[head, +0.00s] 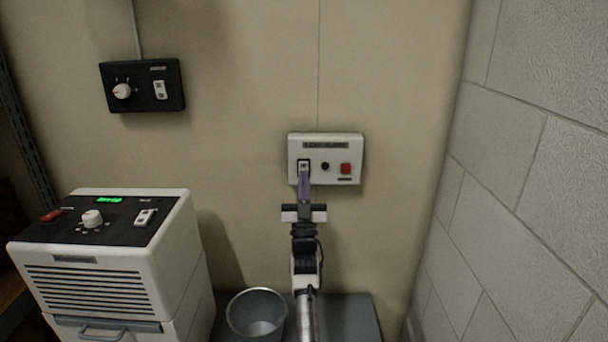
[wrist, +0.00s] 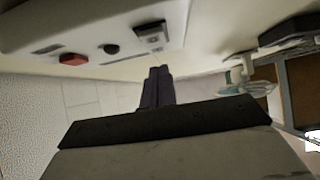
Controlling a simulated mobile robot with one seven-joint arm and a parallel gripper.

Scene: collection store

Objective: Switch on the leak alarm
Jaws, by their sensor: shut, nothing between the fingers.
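The leak alarm (head: 325,176) is a white box on the beige wall, with a dark label strip along its top. It has a rocker switch (head: 303,164) in a black frame at left, a black round part (head: 325,166) in the middle and a red square part (head: 345,169) at right. My gripper (head: 304,175) is shut and empty, its fingertips at the lower edge of the rocker switch. In the wrist view the fingertips (wrist: 160,70) show just off the alarm's face (wrist: 95,25), close to the switch (wrist: 150,29). I cannot tell whether they touch it.
A black control box (head: 142,86) with a knob and a switch hangs on the wall at upper left. A white dehumidifier-like unit (head: 110,290) stands at lower left. A metal bucket (head: 257,312) stands below my arm's left side. A block wall (head: 530,180) closes the right side.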

